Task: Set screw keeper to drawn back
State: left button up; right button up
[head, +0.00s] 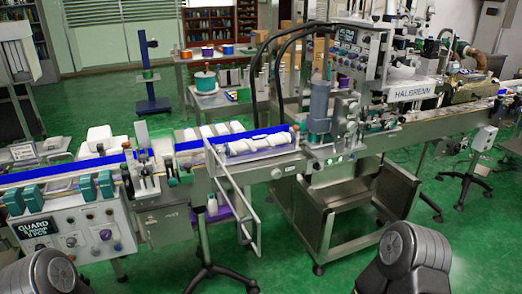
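The sleeve applicator, a steel machine with a HALBRENN label (411,92), stands at the centre right. I cannot make out which small part on it is the screw keeper, nor its position. A dark-screened control box (347,50) sits at its upper left. Small knobs and fittings cover the block (345,125) below that. Rounded grey links of my arms show at the bottom left and bottom right, well in front of the machine. Neither my left nor my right gripper is in view.
A conveyor with a blue belt (75,172) runs from the left into the machine. A panel reading GUARD (38,227) hangs at the front left. A swung-out metal frame (238,205) and a black-footed stand (212,272) stand before the conveyor.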

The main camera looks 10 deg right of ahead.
aim_at(296, 127)
jog(key=i+l+u, duration=0.1)
jog(key=i+l, duration=0.2)
jog(key=i, duration=0.15)
jog(key=i+l+u, duration=0.15)
jog(key=i+l, duration=0.25)
jog(key=i, duration=0.05)
